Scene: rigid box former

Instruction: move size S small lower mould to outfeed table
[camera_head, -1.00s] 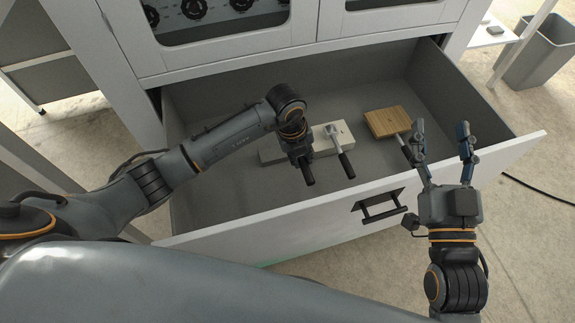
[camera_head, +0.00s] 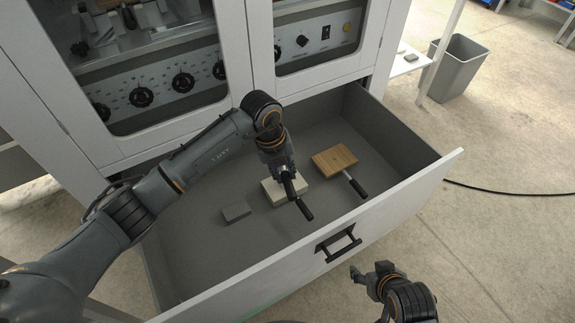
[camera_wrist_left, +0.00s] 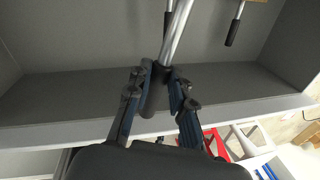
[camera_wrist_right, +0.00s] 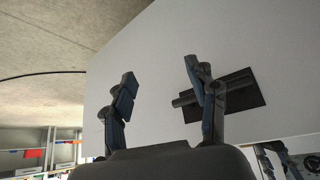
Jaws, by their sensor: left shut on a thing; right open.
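In the open drawer (camera_head: 200,262), a pale beige mould block (camera_head: 271,194) has a metal rod with a black handle grip (camera_head: 303,208). My left gripper (camera_head: 286,178) is over this block. In the left wrist view, my left gripper (camera_wrist_left: 157,92) is shut on the black grip (camera_wrist_left: 154,98) of the metal rod (camera_wrist_left: 176,30). I cannot tell whether the block is lifted off the drawer floor. My right gripper (camera_head: 362,280) is outside the drawer front; it is open and empty in the right wrist view (camera_wrist_right: 161,82).
A wooden block with a black handle (camera_head: 334,159) lies to the right in the drawer, and a small grey block (camera_head: 237,211) to the left. The drawer pull (camera_head: 338,244) sticks out in front. A grey bin (camera_head: 458,65) stands at the back right. The right floor is mostly clear.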

